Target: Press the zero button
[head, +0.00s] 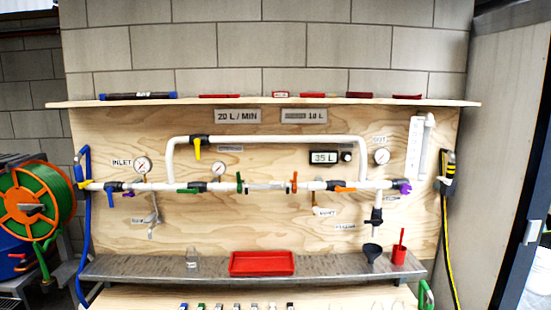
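A small dark display reading "35 L" (324,157) is mounted on the plywood panel, right of centre, between the upper and lower white pipes. A small dark round part (346,156) sits just right of the display. No label reading "zero" is legible, so I cannot tell which part is the zero button. My gripper is not in view.
White pipes (270,139) with coloured valve handles and gauges (142,164) cross the panel. A grey shelf (140,268) below holds a red tray (262,263), a black funnel (372,252) and a red cup (399,256). A hose reel (32,207) stands at left.

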